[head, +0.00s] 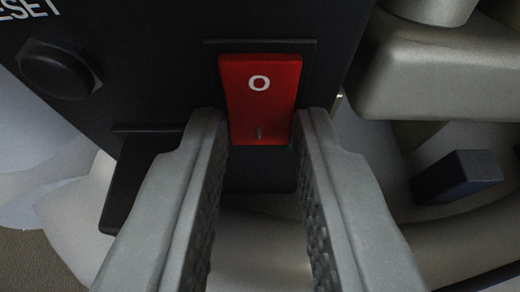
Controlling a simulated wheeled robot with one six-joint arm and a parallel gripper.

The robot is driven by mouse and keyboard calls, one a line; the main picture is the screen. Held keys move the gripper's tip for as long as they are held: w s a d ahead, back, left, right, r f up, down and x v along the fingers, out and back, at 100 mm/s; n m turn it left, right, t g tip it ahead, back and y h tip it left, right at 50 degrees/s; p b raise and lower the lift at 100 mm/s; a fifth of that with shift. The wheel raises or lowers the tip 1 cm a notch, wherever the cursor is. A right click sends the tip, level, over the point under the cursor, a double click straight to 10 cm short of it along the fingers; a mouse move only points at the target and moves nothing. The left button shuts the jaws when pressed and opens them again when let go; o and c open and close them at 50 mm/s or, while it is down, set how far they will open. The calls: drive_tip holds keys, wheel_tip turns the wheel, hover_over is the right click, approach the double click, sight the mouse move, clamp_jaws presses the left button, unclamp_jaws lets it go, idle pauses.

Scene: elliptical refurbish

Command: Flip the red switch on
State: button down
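The red rocker switch (261,97) is set in a black panel at the upper middle of the head view. It carries a white "O" on its upper part and a faint "I" mark low down. My gripper (260,125) is open, with its two grey fingers pointing at the switch. The fingertips lie left and right of the switch's lower part in the picture. Whether they touch it I cannot tell. Nothing is between the fingers except the view of the switch and panel.
The black panel (150,60) has a dark round button (60,69) at the upper left, by lettering that ends in "ESET". A pale metal part (440,75) stands at the upper right. A dark block (458,177) sits below it. A black ledge (140,170) juts out at the left.

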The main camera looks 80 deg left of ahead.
drive_tip(key=shift+f+t+y, duration=0.15)
drive_tip(key=shift+f+y, duration=0.05)
drive_tip(key=shift+y, duration=0.5)
drive_tip(key=shift+f+t+y, duration=0.15)
drive_tip(key=shift+f+y, duration=0.05)
drive_tip(key=shift+y, duration=0.5)
drive_tip(key=c, duration=1.2)
unclamp_jaws()
drive_tip(key=shift+c, duration=0.2)
drive_tip(key=shift+d, duration=0.15)
drive_tip(key=v, duration=1.7)
